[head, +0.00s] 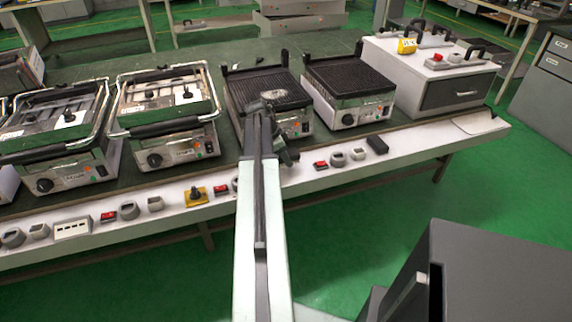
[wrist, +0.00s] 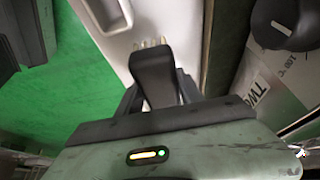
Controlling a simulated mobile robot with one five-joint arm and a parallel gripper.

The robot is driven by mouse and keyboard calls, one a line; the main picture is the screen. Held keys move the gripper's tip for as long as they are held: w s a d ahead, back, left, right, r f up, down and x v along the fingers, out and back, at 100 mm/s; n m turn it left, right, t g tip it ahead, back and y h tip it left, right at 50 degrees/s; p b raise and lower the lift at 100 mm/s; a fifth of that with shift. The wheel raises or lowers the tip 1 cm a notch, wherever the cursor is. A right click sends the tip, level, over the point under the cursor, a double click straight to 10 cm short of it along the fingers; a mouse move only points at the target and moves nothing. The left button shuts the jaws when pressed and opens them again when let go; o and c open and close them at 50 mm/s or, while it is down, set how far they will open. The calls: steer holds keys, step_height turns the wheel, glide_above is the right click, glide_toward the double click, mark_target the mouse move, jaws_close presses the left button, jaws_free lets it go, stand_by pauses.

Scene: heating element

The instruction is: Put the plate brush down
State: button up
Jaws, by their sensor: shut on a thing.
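My gripper (head: 278,140) reaches out over the bench front, before the third contact grill (head: 262,90) from the left. In the wrist view, my gripper is shut on a dark block-shaped thing with pale bristle-like tips (wrist: 152,72), which I take to be the plate brush. The tips point at the white front ledge of the bench (wrist: 112,38). I cannot tell whether they touch it. In the head view, my arm and gripper hide most of the brush.
Red switches (head: 320,166), knobs and a yellow part (head: 195,195) lie along the white ledge.

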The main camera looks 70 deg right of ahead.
step_height(320, 180, down, 4)
steer(key=b, duration=0.4)
steer(key=shift+r, duration=0.25)
steer(key=shift+f, duration=0.2)
steer(key=o, duration=1.2)
steer(key=shift+a, duration=0.1)
steer(key=shift+r, duration=0.15)
